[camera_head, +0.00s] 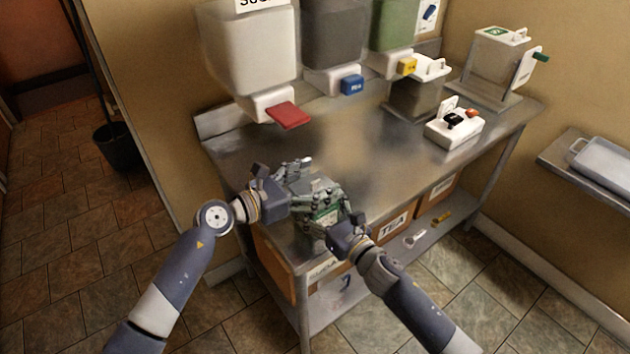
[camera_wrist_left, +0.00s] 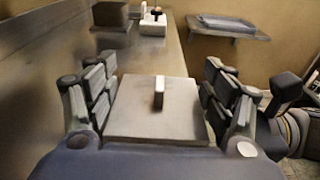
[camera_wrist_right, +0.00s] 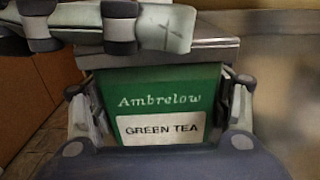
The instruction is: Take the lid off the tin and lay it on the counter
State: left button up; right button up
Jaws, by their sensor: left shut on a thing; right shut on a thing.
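The green tin (camera_head: 325,217) stands at the counter's front edge. In the right wrist view the tin (camera_wrist_right: 150,102) shows the words "Ambrelow" and "GREEN TEA". Its square metal lid (camera_wrist_left: 140,118) has a small upright knob (camera_wrist_left: 159,92). The lid's rim (camera_wrist_right: 205,48) sits at the top of the tin, with no clear gap visible. My left gripper (camera_head: 308,180) is shut on the lid, with fingers on two opposite sides. My right gripper (camera_head: 322,224) is shut on the tin body below it. In the head view the fingers hide most of tin and lid.
The metal counter (camera_head: 350,150) is clear in its middle. Dispensers with red (camera_head: 289,115) and blue (camera_head: 352,84) levers hang along the back. A white device (camera_head: 454,130) stands at the right. Labelled bins, one reading "TEA" (camera_head: 393,228), are under the counter.

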aim_at(315, 181)
pick_arm(q)
jog(key=shift+r, duration=0.15)
pick_arm(e)
jog(key=shift+s+a, duration=0.1)
jog(key=shift+a, duration=0.05)
pick_arm(q)
jog(key=shift+r, duration=0.95)
jog(key=shift+r, duration=2)
pick_arm(e)
jog(key=o, duration=1.6)
